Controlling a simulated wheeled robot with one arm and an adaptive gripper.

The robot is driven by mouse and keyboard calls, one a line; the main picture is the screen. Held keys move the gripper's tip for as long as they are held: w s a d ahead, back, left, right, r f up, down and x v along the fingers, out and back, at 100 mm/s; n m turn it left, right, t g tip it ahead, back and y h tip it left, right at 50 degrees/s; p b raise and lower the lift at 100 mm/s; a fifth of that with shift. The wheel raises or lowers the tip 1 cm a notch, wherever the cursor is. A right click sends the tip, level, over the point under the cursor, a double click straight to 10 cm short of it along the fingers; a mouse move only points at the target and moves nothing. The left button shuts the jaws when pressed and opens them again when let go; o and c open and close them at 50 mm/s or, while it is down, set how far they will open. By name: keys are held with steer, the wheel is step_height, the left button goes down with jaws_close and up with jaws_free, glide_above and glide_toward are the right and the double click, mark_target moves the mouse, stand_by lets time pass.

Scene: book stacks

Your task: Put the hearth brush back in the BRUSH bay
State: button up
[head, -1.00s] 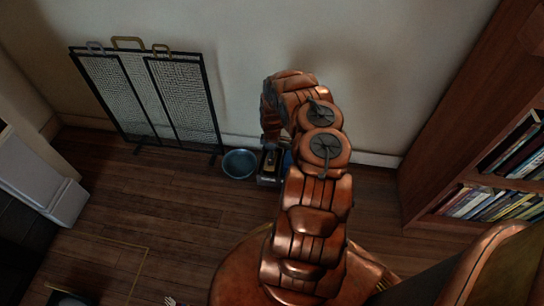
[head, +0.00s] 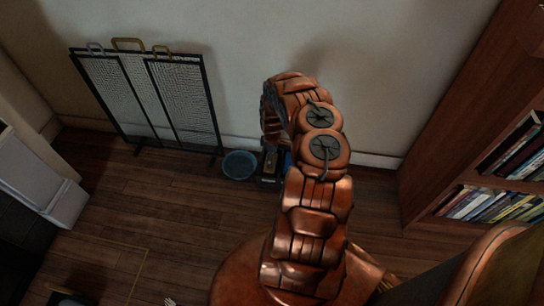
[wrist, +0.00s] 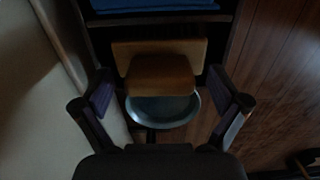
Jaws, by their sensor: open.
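A brown wooden piece, which I take to be the hearth brush (wrist: 160,76), shows between the fingers of my gripper (wrist: 160,82) in the wrist view. It has a wide back part and a narrower block in front; I see no bristles. My gripper is open, one finger on each side, with a gap on both sides. In the head view a brown piece (head: 270,159) stands in a small dark holder (head: 267,181) by the wall, partly hidden by my arm. The holder's label is too small to read, so I cannot confirm that it is the BRUSH bay.
A round blue-grey bucket (head: 240,165) stands left of the holder; it also shows in the wrist view (wrist: 163,110). A blue item (head: 288,160) is right of the brown piece. A fire screen (head: 150,100) leans left, a bookcase (head: 480,130) stands right.

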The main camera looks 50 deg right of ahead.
step_height(320, 180, up, 12)
steer(key=p, duration=0.4)
steer(key=s+a+r+m+g, duration=0.1)
steer(key=a+r, duration=0.4)
steer(key=r, duration=0.4)
steer(key=s+a+r+m, duration=0.2)
steer(key=a+r, duration=0.2)
steer(key=r, duration=0.4)
steer(key=s+a+r+m+g, duration=0.1)
steer(key=a+r, duration=0.4)
steer(key=r, duration=0.4)
steer(key=s+a+r+m, duration=0.2)
steer(key=s+a+r, duration=0.6)
steer(key=a+r, duration=0.3)
steer(key=s+a+r+g, duration=0.1)
steer(key=s+a+r, duration=0.1)
steer(key=s+a, duration=0.4)
steer(key=s+a+r, duration=0.2)
steer(key=s+a, duration=0.5)
steer(key=s, duration=0.6)
steer(key=shift+s+r+m+g, duration=0.3)
steer(key=shift+r+m+g, duration=0.1)
